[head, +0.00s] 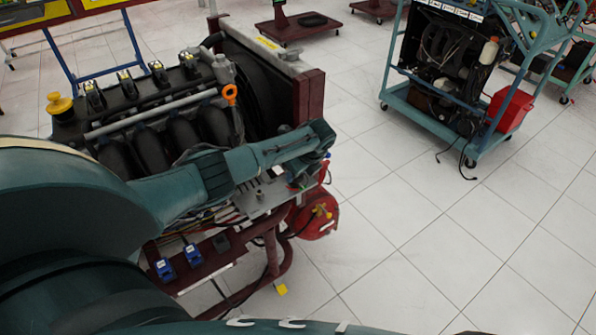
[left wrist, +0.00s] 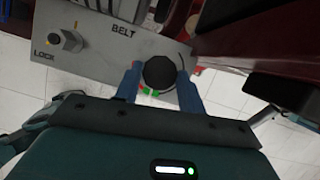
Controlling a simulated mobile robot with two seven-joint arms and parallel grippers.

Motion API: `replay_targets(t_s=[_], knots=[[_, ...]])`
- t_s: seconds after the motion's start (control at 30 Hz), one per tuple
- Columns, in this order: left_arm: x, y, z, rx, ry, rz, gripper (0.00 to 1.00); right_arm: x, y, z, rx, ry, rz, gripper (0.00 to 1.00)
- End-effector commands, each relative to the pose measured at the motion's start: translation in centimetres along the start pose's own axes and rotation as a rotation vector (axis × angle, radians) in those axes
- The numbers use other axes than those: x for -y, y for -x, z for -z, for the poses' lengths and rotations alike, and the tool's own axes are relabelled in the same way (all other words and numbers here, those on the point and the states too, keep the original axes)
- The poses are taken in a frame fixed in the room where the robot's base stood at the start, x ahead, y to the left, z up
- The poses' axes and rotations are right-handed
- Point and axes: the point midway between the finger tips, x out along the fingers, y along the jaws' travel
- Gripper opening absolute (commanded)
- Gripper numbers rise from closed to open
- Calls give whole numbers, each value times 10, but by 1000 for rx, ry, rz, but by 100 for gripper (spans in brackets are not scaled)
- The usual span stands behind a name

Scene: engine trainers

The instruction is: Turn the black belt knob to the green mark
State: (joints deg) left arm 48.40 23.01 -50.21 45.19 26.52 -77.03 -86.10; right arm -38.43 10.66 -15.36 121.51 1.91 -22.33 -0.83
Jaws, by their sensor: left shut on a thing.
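The black belt knob (left wrist: 160,72) is round and sits on a grey panel (left wrist: 100,62) with the label BELT in the left wrist view. My left gripper (left wrist: 159,79) has its two blue fingers on either side of the knob and is shut on it. A green mark (left wrist: 154,93) and a small red mark show at the knob's lower edge, partly hidden. I cannot make out a pointer on the knob. In the head view my left gripper (head: 301,172) is at the panel on the engine trainer's (head: 150,110) front right corner, and the knob is hidden. My right gripper is not in view.
A metal LOCK fitting (left wrist: 70,40) stands on the same panel, left of the knob. A dark red frame post (head: 309,97) rises close behind my left gripper. A blue cart (head: 395,95) with a red container (head: 510,108) stands at the upper right. The tiled floor on the right is clear.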

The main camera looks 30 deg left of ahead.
Motion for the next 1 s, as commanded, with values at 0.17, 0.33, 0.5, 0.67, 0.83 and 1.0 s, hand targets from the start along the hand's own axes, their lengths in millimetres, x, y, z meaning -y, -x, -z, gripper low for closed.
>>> replay_targets(t_s=[0.17,0.33,0.5,0.67,0.83,1.0], knots=[[-1,0,-2,3,1,-2,17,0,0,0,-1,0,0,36],[-1,0,-2,3,0,-2,45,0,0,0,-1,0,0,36],[0,0,-1,2,0,-1,59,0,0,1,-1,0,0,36],[0,0,-1,1,-1,0,61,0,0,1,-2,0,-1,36],[0,5,-1,1,-1,1,61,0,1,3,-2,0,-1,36],[0,31,-2,1,-4,4,61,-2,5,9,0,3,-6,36]])
